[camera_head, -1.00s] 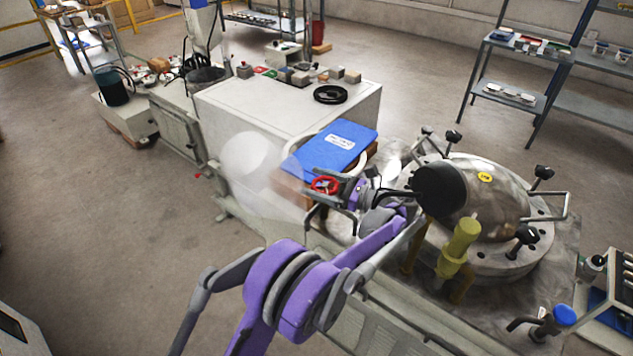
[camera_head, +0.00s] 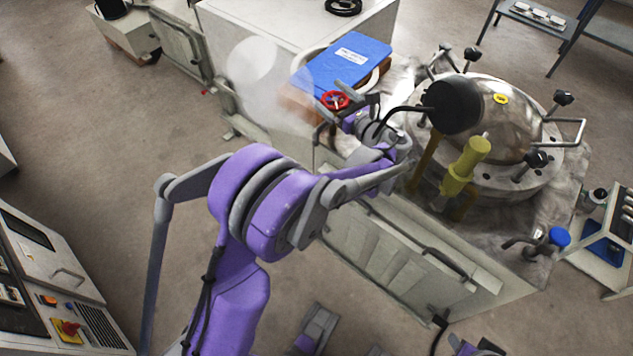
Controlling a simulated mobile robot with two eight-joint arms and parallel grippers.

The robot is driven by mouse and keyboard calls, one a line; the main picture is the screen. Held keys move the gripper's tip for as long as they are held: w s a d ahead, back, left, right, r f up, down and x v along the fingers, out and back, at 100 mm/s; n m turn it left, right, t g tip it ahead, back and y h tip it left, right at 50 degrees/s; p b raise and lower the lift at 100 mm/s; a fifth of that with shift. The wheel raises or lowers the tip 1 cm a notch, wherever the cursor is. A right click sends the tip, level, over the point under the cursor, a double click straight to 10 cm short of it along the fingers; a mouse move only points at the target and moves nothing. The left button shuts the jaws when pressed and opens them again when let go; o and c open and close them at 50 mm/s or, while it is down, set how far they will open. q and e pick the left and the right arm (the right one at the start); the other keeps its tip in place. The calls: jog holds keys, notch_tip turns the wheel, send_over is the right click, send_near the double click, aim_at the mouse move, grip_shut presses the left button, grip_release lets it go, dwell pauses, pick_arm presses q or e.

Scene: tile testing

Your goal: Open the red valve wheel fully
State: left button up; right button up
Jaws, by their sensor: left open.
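The red valve wheel (camera_head: 335,100) is a small ring in the middle of the camera_head view, in front of the blue panel. My left gripper (camera_head: 341,104) is at the wheel, with its jaws open and its fingers around or beside the rim. I cannot tell whether the fingers touch the wheel. The wheel's stem and the pipe behind it are mostly hidden by the gripper and wrist.
A pale cloud (camera_head: 252,72) like steam hangs left of the wheel. A blue panel (camera_head: 345,62) with a white label lies behind it. A domed metal vessel (camera_head: 518,140) and a yellow valve (camera_head: 463,168) stand close on the right. Floor at left is open.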

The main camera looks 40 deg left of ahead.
aim_at(339, 109)
pick_arm(q)
jog(key=m+t+h, duration=0.1)
jog(key=t, duration=0.1)
jog(key=m+t+h, duration=0.1)
jog(key=m+t, duration=0.2)
jog(key=shift+w+d+t+h, duration=0.1)
jog(key=shift+w+t+h, duration=0.2)
jog(key=shift+h, duration=0.1)
jog(key=p+v, duration=0.1)
jog(key=v, duration=1)
jog(key=shift+s+r, duration=0.1)
jog(key=shift+r, duration=0.05)
jog(key=s+a+r+n+g+h+p, duration=0.25)
jog(key=s+n+g+h+p, duration=0.35)
jog(key=s+n, duration=0.5)
jog(key=s+d+r+n+h+p, duration=0.3)
jog(key=s+d+n+h+p, duration=0.4)
jog(key=n, duration=0.5)
jog(key=s+d+p, duration=0.2)
jog(key=s, duration=0.1)
jog(key=shift+s+d+r+n, duration=0.3)
jog(key=shift+d+r, duration=0.1)
pick_arm(e)
notch_tip(339, 109, up, 18)
jog(key=w, duration=0.1)
jog(key=shift+w+r+t, duration=0.15)
jog(key=shift+t, duration=0.15)
